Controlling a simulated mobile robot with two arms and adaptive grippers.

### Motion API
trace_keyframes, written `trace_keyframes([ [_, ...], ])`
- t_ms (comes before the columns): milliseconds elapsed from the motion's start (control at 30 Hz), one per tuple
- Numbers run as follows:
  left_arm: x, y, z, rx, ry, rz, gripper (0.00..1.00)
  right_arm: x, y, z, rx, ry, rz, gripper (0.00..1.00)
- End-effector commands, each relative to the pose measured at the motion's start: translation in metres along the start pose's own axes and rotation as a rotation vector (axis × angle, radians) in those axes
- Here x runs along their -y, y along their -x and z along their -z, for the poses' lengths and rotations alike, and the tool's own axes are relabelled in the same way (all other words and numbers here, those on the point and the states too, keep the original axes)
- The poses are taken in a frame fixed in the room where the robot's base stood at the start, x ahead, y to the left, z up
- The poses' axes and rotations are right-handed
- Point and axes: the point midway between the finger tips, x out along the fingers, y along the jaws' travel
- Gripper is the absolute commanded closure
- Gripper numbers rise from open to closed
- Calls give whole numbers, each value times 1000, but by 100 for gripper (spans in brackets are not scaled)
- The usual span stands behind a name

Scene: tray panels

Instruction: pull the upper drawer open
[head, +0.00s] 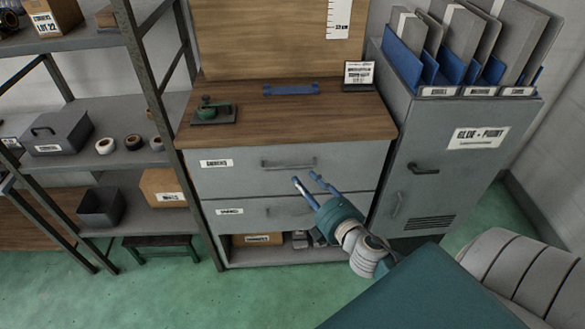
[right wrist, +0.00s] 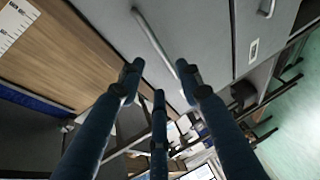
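The upper drawer (head: 235,174) is a grey front with a label at its left and a horizontal bar handle (head: 288,164). It is shut under the wooden worktop. My right gripper (head: 305,179) is in front of the drawer, its fingertips a little below and right of the handle in the head view. Its fingers are spread and empty. In the right wrist view the handle (right wrist: 154,36) is ahead of the spread fingertips (right wrist: 160,78), with nothing gripped. Whether a finger touches the drawer front I cannot tell. My left gripper is not in view.
A lower drawer (head: 250,213) sits beneath, above an open shelf with boxes. A grey cabinet (head: 440,140) with binders stands at right, shelving (head: 105,105) at left.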

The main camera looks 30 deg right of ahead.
Motion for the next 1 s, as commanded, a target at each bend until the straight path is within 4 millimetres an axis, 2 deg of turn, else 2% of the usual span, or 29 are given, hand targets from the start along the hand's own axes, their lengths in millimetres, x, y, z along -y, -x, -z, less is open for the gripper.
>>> trace_keyframes([
  [300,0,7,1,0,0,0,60,-2,-62,0,1,-2,-1,65],
  [500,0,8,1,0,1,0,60,0,-86,0,0,-2,0,65],
  [867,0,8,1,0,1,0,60,0,-92,0,0,-3,1,65],
  [900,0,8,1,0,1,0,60,0,-92,0,0,-3,1,67],
  [1000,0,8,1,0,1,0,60,0,-92,0,0,-3,1,87],
])
